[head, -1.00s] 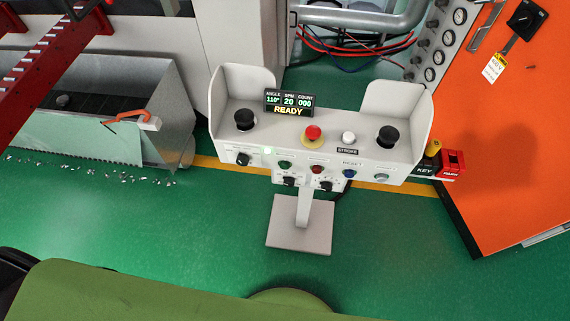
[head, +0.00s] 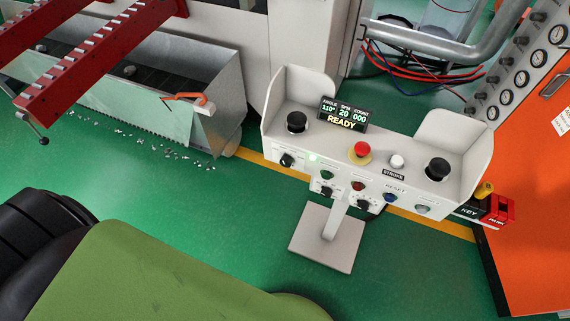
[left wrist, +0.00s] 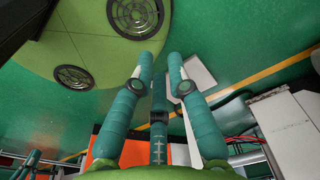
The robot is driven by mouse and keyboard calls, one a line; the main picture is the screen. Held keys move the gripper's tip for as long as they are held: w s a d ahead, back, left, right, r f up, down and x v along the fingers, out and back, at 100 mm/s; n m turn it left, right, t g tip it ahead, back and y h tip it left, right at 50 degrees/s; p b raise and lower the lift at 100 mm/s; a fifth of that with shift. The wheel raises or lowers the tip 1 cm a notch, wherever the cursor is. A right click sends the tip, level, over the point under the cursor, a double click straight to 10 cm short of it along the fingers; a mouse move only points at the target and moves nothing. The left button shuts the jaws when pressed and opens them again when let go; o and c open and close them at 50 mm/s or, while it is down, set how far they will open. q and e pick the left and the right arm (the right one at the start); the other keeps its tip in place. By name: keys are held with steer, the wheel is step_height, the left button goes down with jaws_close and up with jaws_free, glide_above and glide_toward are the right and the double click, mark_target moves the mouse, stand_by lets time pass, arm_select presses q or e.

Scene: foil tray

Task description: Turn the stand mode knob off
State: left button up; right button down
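The light grey control stand (head: 375,160) stands on the green floor right of the middle in the head view. Its front face has a black selector knob (head: 287,160) at the left, and a lower left black knob (head: 326,191) and lower right black knob (head: 363,203) below the buttons. The labels are too small to read, so I cannot tell which is the stand mode knob. My left gripper (left wrist: 160,55) shows in the left wrist view with its teal fingers apart and nothing between them. It is away from the knobs. My right gripper is in neither view.
A red stop button (head: 361,150) and a lit READY display (head: 342,116) are on the stand. A metal scrap bin (head: 215,110) and red rails (head: 95,65) are at left. An orange cabinet (head: 530,240) is at right.

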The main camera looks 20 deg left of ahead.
arm_select(q)
steer(key=o, duration=0.4)
steer(key=w, duration=0.2)
steer(key=w+d+t+b, duration=0.1)
steer(key=w, duration=0.1)
steer(key=w+d+t+b, duration=0.1)
steer(key=w, duration=0.1)
steer(key=shift+w+f+h, duration=0.2)
steer(key=shift+w+h, duration=0.05)
steer(key=shift+h, duration=0.05)
steer(key=shift+o, duration=0.2)
steer(key=n+t+y+b, duration=0.1)
steer(key=t+b, duration=0.9)
steer(key=t, duration=0.5)
glide_toward(285, 164)
steer(key=w, duration=0.7)
steer(key=shift+w+a+p, duration=0.1)
steer(key=shift+w+p, duration=0.2)
steer(key=shift+w, duration=0.1)
steer(key=shift+w+f, duration=0.1)
steer(key=shift+w, duration=0.35)
steer(key=shift+c, duration=0.4)
steer(key=c, duration=1.1)
